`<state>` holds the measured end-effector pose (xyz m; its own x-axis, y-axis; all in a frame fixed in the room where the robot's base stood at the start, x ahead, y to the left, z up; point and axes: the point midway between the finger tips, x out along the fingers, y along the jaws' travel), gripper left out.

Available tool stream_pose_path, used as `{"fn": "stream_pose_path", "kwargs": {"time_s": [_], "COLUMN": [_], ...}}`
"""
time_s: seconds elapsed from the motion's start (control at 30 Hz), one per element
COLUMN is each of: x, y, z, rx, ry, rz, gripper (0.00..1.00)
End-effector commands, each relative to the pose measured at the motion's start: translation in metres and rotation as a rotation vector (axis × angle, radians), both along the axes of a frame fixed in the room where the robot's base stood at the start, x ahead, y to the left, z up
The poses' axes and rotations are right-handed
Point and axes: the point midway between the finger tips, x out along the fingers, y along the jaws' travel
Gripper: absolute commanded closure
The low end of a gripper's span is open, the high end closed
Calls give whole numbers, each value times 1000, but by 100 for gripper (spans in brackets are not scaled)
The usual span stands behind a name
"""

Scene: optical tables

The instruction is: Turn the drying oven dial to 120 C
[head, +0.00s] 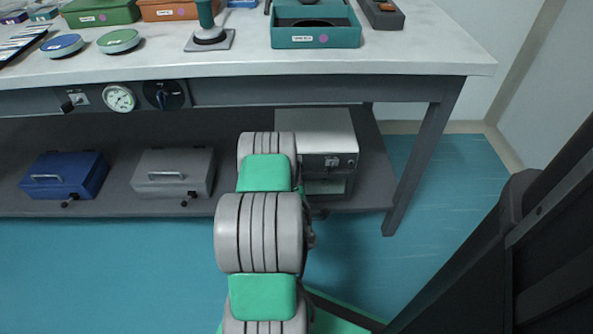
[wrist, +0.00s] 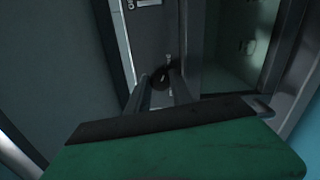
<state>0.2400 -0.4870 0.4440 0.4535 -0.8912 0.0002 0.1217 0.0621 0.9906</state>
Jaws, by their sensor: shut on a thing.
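The drying oven (head: 318,128) is a pale grey box on the lower shelf, partly hidden behind my arm in the head view. In the wrist view its dark control panel (wrist: 150,35) lies beside a greenish chamber or window (wrist: 240,40). The small dark dial (wrist: 160,75) sits on this panel, with a pale mark on it. My gripper (wrist: 160,85) is shut on the dial, one finger on each side. The marks around the dial are too small and dark to read, so its setting cannot be told. The head view hides my gripper behind my arm.
A blue case (head: 64,175) and a grey case (head: 173,172) stand on the same shelf to the left. The bench edge above carries a gauge (head: 119,98) and a black knob (head: 166,95). A table leg (head: 424,155) stands right of the oven.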

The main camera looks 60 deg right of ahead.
Motion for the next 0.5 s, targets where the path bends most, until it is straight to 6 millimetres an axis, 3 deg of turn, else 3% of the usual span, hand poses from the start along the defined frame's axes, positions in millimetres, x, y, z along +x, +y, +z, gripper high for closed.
{"fn": "stream_pose_path", "kwargs": {"time_s": [0.5], "x": [-1], "y": [0], "z": [0], "rx": [223], "ry": [-436], "rz": [-1], "gripper": [100]}}
